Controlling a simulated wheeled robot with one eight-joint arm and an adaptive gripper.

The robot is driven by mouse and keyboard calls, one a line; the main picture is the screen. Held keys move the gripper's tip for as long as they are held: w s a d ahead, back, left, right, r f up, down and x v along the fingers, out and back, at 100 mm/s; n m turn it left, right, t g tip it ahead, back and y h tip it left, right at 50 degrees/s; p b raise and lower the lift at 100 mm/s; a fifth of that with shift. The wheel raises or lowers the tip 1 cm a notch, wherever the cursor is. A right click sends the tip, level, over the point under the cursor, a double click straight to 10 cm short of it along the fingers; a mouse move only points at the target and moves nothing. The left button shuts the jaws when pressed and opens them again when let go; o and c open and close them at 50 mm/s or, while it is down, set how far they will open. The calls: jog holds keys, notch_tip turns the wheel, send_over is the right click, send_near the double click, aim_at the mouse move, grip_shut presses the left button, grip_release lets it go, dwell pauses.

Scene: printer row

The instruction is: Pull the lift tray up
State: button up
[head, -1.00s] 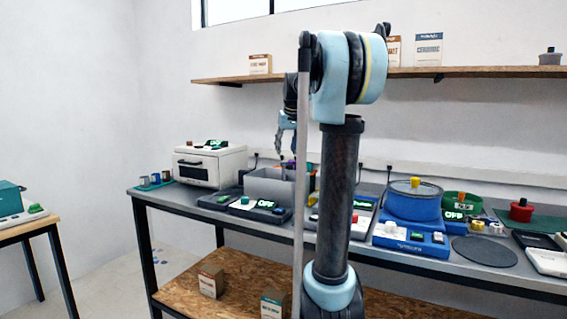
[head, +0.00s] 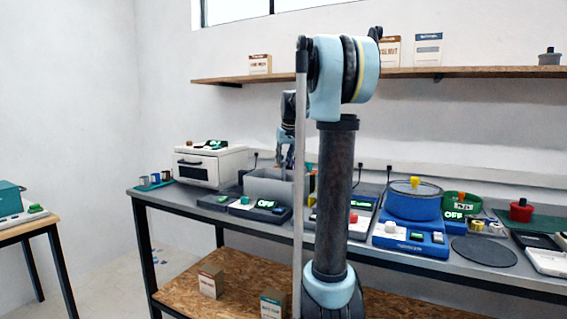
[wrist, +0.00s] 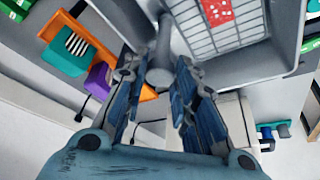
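The lift tray (wrist: 222,32) is a pale grid basket with a red patterned piece in it, inside a grey bin in the wrist view. In the head view the grey bin (head: 268,188) stands on the bench beside the white oven, and the tray inside is hidden. A grey post with a round end (wrist: 160,75) stands at the tray's near side. My gripper (wrist: 158,68) is open, with its blue fingers on either side of this post. Small gaps seem to show between post and fingers. In the head view my gripper (head: 287,165) points down at the bin.
A white oven (head: 210,165) stands left of the bin. A dark unit with a green OFF display (head: 265,204) sits in front. An orange bracket (wrist: 68,30) and a purple block (wrist: 98,76) are near my fingers. A blue pot machine (head: 412,205) stands farther right.

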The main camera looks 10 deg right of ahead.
grip_shut()
jog(key=shift+r, duration=3.55)
jog(key=o, duration=1)
grip_release()
jog(key=v, duration=1.2)
jog(key=shift+d, duration=0.15)
jog(key=shift+f, duration=0.1)
